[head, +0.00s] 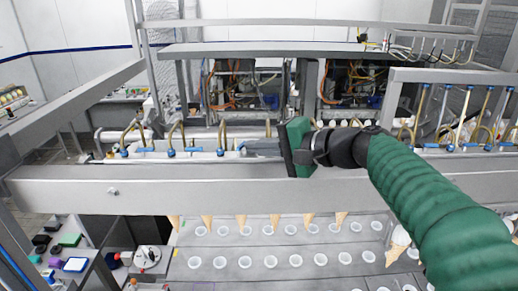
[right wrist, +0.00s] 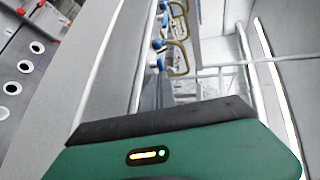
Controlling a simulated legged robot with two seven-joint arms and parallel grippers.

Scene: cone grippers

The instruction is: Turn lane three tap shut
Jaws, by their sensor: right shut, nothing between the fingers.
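A row of taps with blue handles and bent brass pipes runs along a rail behind the grey beam. From the left in the head view there is a first tap (head: 123,152), a second tap (head: 171,152) and a third tap (head: 220,152). No lane numbers can be read. My right gripper (head: 250,148) is shut and empty, pointing left, just right of the third tap; contact cannot be told. In the right wrist view, taps (right wrist: 158,44) show beyond the fingers (right wrist: 165,92). Taps behind my gripper are hidden. My left gripper is out of view.
The long grey beam (head: 60,192) runs in front of the taps. Below it, a tray (head: 215,278) has rows of holes, and several cones (head: 241,220) hang near its back. More taps (head: 465,147) stand at the right. A metal frame (head: 330,48) crosses above.

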